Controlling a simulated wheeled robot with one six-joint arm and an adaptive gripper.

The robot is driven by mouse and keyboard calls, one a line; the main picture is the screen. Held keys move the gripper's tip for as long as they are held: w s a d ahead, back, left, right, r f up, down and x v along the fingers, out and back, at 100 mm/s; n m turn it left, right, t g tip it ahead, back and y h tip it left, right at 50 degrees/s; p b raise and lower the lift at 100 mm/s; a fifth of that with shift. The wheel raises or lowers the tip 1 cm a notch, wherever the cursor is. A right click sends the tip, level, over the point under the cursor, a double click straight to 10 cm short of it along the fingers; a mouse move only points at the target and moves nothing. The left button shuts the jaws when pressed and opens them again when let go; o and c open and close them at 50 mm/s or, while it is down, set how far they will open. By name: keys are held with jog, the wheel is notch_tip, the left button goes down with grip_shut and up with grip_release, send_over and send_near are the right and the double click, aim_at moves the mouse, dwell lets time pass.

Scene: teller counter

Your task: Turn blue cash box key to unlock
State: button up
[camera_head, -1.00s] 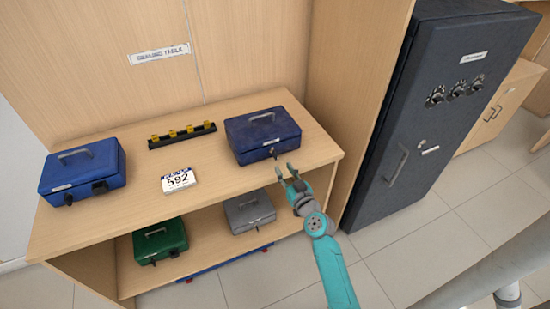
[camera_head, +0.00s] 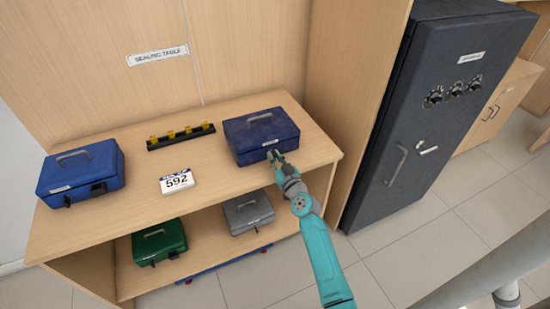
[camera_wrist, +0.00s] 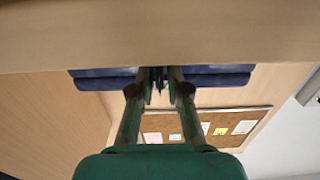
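Two blue cash boxes stand on the table top, one at the left (camera_head: 82,172) and one at the right (camera_head: 260,133). My gripper (camera_head: 274,157) is at the front face of the right blue box, over its lock. In the wrist view, the fingers (camera_wrist: 160,84) point at the blue box (camera_wrist: 215,80), one on each side of a thin dark key (camera_wrist: 160,76). The fingers look apart, with narrow gaps beside the key. In the head view the gripper hides the key. A dark key (camera_head: 68,201) shows at the left box's front.
Green (camera_head: 158,242) and grey (camera_head: 248,212) boxes sit on the lower shelf. A dark safe (camera_head: 425,130) stands at the right.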

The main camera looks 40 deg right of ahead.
jog(key=shift+m, duration=0.3)
grip_shut()
jog(key=m, duration=0.8)
jog(key=shift+d, duration=0.1)
jog(key=m, duration=0.4)
jog(key=shift+f+m, duration=0.1)
jog(key=shift+m, duration=0.2)
jog(key=shift+s+d+f+m, duration=0.1)
jog(key=shift+m, duration=2.2)
jog(key=o, duration=0.6)
grip_release()
